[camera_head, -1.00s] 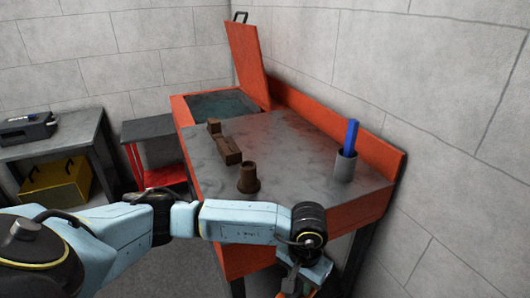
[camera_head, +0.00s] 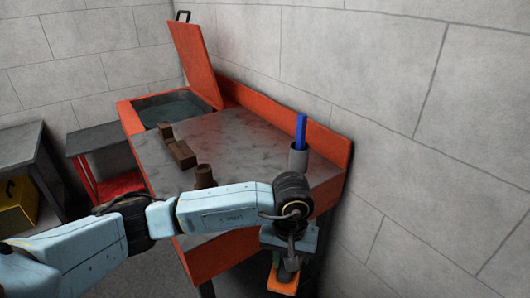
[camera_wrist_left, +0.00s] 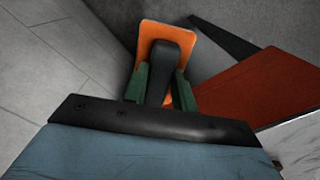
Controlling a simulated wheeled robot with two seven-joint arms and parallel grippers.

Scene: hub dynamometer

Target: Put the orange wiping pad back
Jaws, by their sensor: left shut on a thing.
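The orange wiping pad (camera_wrist_left: 163,39) is in my left gripper (camera_wrist_left: 163,85). The wrist view shows the green fingers on both sides of its dark handle (camera_wrist_left: 171,55), with the orange plate beyond. In the head view the pad (camera_head: 283,282) hangs below my left gripper (camera_head: 286,262), low in front of the right end of the orange bench (camera_head: 238,245). The pad is clear of the bench top. My right gripper is in neither view.
A grey cup (camera_head: 298,158) with a blue-handled tool (camera_head: 300,132) stands at the bench's right end. Brown parts (camera_head: 182,154) and a brown cup-shaped piece (camera_head: 204,176) sit on the top. An open basin (camera_head: 166,107) with a raised lid (camera_head: 195,60) is at the far end. A wall borders the right.

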